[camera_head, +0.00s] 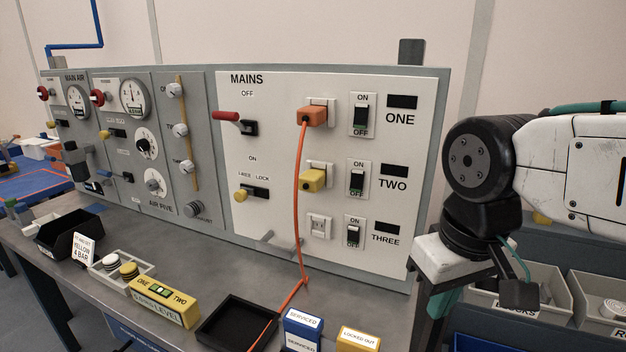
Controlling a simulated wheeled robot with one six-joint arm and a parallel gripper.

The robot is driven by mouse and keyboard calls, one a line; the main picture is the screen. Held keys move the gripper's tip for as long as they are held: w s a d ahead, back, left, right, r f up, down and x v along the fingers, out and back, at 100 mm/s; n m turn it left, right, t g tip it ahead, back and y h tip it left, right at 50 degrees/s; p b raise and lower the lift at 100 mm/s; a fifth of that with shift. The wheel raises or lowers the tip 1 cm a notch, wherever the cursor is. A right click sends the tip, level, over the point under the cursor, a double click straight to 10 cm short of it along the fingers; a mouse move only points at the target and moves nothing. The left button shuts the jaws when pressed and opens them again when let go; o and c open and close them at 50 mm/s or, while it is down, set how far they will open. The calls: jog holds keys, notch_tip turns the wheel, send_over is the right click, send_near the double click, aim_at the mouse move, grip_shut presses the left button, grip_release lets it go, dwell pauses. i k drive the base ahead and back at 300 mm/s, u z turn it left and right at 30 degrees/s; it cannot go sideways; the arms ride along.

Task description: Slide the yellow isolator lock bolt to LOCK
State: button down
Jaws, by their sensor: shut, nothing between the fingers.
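The yellow isolator lock bolt (240,195) sits at the left end of its dark slot (259,192) on the white MAINS panel, on the FREE side of the FREE LOCK label. Above it, the red isolator handle (226,116) sticks out to the left from its black switch body (250,128), below the OFF label and above ON. My gripper (434,302) hangs pointing down at the right, beyond the panel's right edge and well apart from the bolt. It is shut and empty. My wrist partly hides it, and its fingertips are hard to make out.
An orange plug (312,117) trails an orange cable (299,220) down the panel's front. A yellow plug (313,180) sits below it. A grey hook (268,240) juts out below the bolt. A black tray (206,334), yellow level box (163,303) and signs occupy the bench front.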

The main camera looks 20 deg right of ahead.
aim_at(241, 194)
jog(key=k, duration=1)
jog(key=u, duration=1.85)
jog(key=i, duration=1.15)
jog(key=z, duration=2)
jog(key=i, duration=0.5)
